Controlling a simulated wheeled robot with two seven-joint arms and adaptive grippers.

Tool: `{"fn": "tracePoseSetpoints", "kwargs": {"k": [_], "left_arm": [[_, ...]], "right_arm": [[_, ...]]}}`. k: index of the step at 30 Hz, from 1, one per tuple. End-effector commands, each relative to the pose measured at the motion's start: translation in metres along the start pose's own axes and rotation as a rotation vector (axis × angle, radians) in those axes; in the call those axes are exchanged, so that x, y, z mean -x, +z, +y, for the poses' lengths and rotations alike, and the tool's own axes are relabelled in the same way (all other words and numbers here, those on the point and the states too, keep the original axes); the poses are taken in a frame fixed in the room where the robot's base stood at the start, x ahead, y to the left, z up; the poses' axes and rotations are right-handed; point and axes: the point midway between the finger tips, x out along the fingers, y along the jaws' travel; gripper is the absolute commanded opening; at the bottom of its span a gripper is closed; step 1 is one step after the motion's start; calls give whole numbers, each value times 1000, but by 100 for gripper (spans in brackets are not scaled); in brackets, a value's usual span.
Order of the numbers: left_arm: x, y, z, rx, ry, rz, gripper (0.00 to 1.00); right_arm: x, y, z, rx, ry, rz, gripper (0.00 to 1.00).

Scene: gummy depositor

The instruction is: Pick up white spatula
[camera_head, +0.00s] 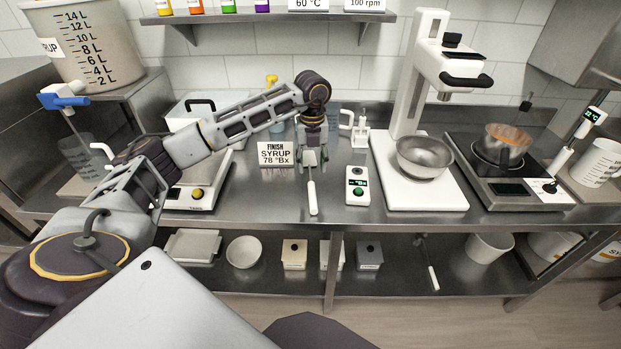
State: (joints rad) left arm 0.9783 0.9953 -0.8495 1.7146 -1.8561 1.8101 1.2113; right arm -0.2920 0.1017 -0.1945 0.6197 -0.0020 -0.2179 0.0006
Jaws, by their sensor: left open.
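The white spatula (312,198) lies on the steel counter, its pale handle pointing toward the front edge. My left arm reaches across from the left. My left gripper (312,158) points down over the far end of the spatula, with its fingers apart. The gripper hides part of the spatula's far end, and I cannot tell whether the fingers touch it. My right gripper is not in view.
A "FINISH SYRUP 78 °Bx" sign (275,154) stands just left of the gripper. A handheld meter (357,186) lies to the right. A white mixer stand with a metal bowl (424,157) and a hotplate with a pot (499,150) stand further right. The counter's front strip is clear.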

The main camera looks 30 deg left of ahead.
Motion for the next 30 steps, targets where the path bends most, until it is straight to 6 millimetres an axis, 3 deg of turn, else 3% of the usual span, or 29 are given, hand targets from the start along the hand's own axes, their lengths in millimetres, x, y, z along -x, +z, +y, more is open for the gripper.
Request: {"fn": "tracePoseSetpoints", "kwargs": {"k": [12, 30], "left_arm": [[-51, 0, 0, 0, 1, 2, 47], [-62, -1, 0, -1, 1, 2, 47]], "right_arm": [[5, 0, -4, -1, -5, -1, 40], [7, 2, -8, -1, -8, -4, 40]]}}
